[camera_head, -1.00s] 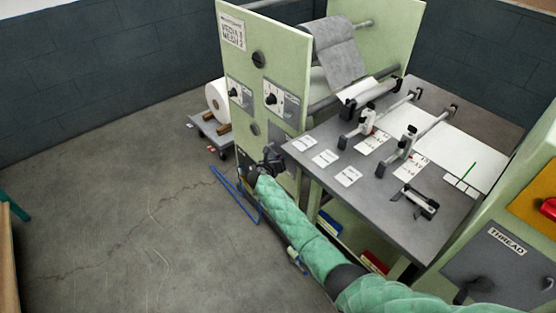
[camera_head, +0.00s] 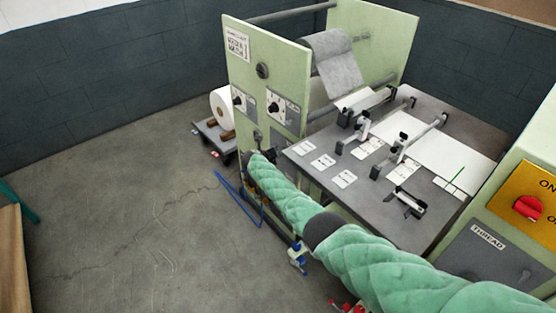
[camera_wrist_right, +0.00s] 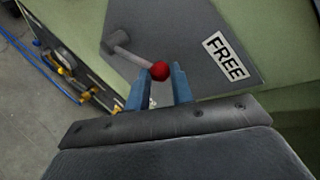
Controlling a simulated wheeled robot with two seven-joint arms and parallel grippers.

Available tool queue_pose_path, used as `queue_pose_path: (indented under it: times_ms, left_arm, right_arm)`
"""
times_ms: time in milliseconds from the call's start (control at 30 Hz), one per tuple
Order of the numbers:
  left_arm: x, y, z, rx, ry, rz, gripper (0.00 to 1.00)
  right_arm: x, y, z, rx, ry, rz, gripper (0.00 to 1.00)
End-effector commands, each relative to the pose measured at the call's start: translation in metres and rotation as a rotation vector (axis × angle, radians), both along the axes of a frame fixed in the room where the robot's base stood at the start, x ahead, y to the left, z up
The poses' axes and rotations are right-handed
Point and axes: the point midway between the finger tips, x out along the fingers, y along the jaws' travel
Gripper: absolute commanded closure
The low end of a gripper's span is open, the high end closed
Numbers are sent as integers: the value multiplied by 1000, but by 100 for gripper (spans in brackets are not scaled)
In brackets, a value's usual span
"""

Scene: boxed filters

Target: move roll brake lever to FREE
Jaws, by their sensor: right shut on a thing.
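The roll brake lever shows in the right wrist view as a grey arm (camera_wrist_right: 134,55) with a red ball knob (camera_wrist_right: 160,71), coming from a pivot on a grey plate. The label FREE (camera_wrist_right: 225,56) is on that plate, right of the knob. My right gripper (camera_wrist_right: 157,84) has its blue fingers on either side of the knob and is shut on it. In the head view my green-sleeved right arm (camera_head: 290,205) reaches to the left end of the pale green machine (camera_head: 262,43); the lever and gripper are hidden or too unclear there. My left gripper is not in view.
A white roll (camera_head: 222,107) sits on a low cart (camera_head: 206,135) behind the machine's end. The grey worktable (camera_head: 400,215) lies right of the arm. Open floor is at the left.

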Motion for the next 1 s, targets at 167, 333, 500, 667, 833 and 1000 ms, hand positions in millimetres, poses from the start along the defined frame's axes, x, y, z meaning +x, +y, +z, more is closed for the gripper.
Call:
queue_pose_path:
  times_ms: [167,333,500,667,833,1000]
  left_arm:
    - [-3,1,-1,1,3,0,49]
    - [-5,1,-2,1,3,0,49]
    - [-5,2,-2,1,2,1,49]
    - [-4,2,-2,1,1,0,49]
    - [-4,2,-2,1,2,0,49]
    - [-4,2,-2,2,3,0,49]
  right_arm:
    - [9,0,9,-41,48,-1,100]
    - [11,0,10,-65,84,-3,100]
    - [13,1,11,-78,101,-3,100]
    - [13,1,11,-83,109,-3,100]
    - [13,1,11,-83,109,-3,100]
    - [13,1,11,-83,108,-2,75]
